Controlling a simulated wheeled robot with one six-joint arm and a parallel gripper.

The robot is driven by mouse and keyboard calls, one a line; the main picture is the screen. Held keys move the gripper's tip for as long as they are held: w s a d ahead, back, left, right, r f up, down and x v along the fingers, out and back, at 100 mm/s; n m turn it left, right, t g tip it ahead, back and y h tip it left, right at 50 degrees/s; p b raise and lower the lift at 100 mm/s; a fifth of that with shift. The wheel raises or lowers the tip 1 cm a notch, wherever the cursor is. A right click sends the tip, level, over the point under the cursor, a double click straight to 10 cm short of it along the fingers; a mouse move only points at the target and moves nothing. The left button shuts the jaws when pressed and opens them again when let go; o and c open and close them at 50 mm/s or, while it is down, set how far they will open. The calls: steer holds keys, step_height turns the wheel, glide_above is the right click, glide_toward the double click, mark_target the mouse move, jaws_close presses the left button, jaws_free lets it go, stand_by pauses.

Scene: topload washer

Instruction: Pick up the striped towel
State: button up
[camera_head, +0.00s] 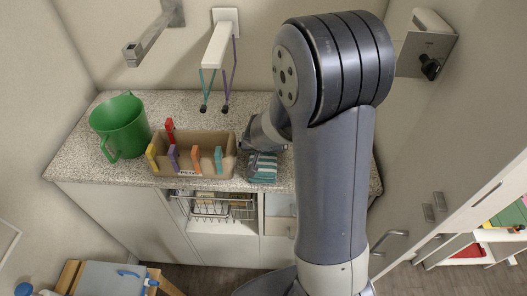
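The striped towel (263,169) lies at the front edge of the speckled countertop, just right of the cardboard box. It is teal and white striped, with a darker part behind. My gripper (262,147) is at the towel's back end, small and partly hidden by my own arm. The fingers cannot be made out against the dark part of the towel. I cannot tell whether they are open or shut, or whether they touch the towel.
A cardboard box (208,166) with several coloured clips stands left of the towel. A green bucket (121,127) stands at the counter's left. A wall bracket with hanging cords (215,50) juts out above. A wire basket (222,208) is below the counter (85,168).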

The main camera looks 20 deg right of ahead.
steer(key=shift+c, duration=0.6)
steer(key=c, duration=1)
steer(key=shift+r, duration=0.1)
